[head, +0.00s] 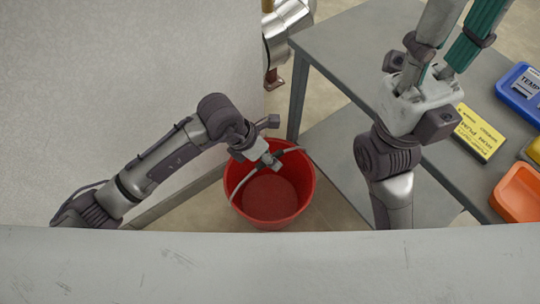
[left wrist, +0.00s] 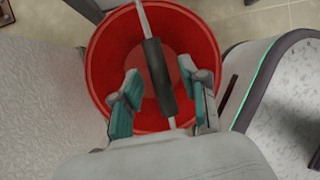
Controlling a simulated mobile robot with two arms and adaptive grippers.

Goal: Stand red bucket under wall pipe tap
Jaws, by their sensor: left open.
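The red bucket (head: 270,205) stands upright on the floor between the pale wall and the grey table. Its wire handle with a dark grip (left wrist: 158,72) is raised across the opening. My left gripper (head: 270,160) is over the bucket, open, its teal-padded fingers on either side of the grip in the left wrist view (left wrist: 162,92). I cannot tell whether they touch it. A silver pipe (head: 288,30) with a brownish end piece, perhaps the tap, shows beyond the wall's edge. My right gripper (head: 460,25) is raised over the table, fingers apart, tips cut off by the frame.
The grey table (head: 345,55) stands right of the bucket, with a leg close to the bucket's rim. It carries a yellow labelled box (head: 478,132), a blue bin (head: 520,95) and an orange bin (head: 518,195). The pale wall (head: 130,70) bounds the left side.

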